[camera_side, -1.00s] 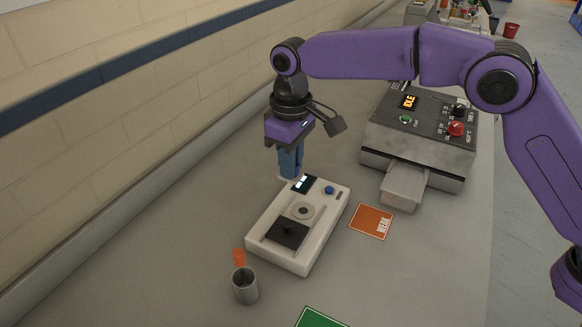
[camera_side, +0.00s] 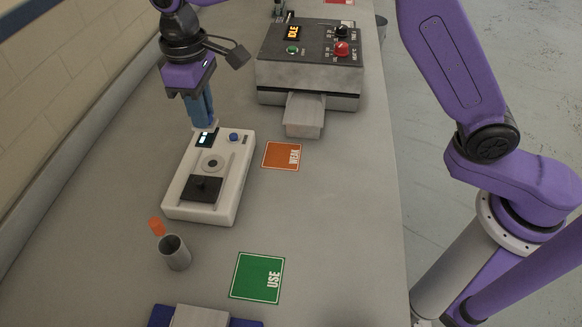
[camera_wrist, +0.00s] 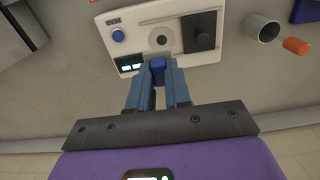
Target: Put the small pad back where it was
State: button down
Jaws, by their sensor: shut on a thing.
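My gripper (camera_side: 205,122) points down over the display end of a white instrument (camera_side: 229,187). In the wrist view its fingers (camera_wrist: 158,78) are close together, and a small, deeper blue piece (camera_wrist: 157,63) shows between their tips. It is largely hidden by the fingers, and I cannot tell whether it is the small pad. The instrument carries a lit display (camera_side: 206,139), a blue button (camera_side: 233,137), a round grey disc (camera_side: 212,163) and a black square plate with a knob (camera_side: 202,189). I cannot tell whether the fingertips touch the instrument.
A grey cup (camera_side: 175,253) and an orange piece (camera_side: 157,227) are near the instrument. An orange WEAK card (camera_side: 282,156) and a green USE card (camera_side: 257,277) lie on the bench. A dryer reading IDLE (camera_side: 310,70) has its tray (camera_side: 304,115) out. A wall runs along the left.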

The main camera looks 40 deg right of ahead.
jog(key=s+d+f, duration=0.1)
jog(key=s+d, duration=2)
jog(key=w+a+f, duration=0.2)
jog(key=w+f, duration=0.1)
jog(key=w+a+f, duration=0.2)
jog(key=w+f, duration=0.1)
jog(key=w, duration=0.1)
jog(key=w+a+f, duration=0.2)
jog(key=w+f, duration=0.1)
jog(key=w, duration=0.1)
jog(key=shift+w+a+f, duration=0.4)
jog(key=shift+w+f, duration=0.1)
jog(key=shift+f, duration=1.75)
jog(key=shift+f, duration=0.1)
jog(key=c, duration=1.1)
grip_release()
jog(key=shift+o, duration=0.2)
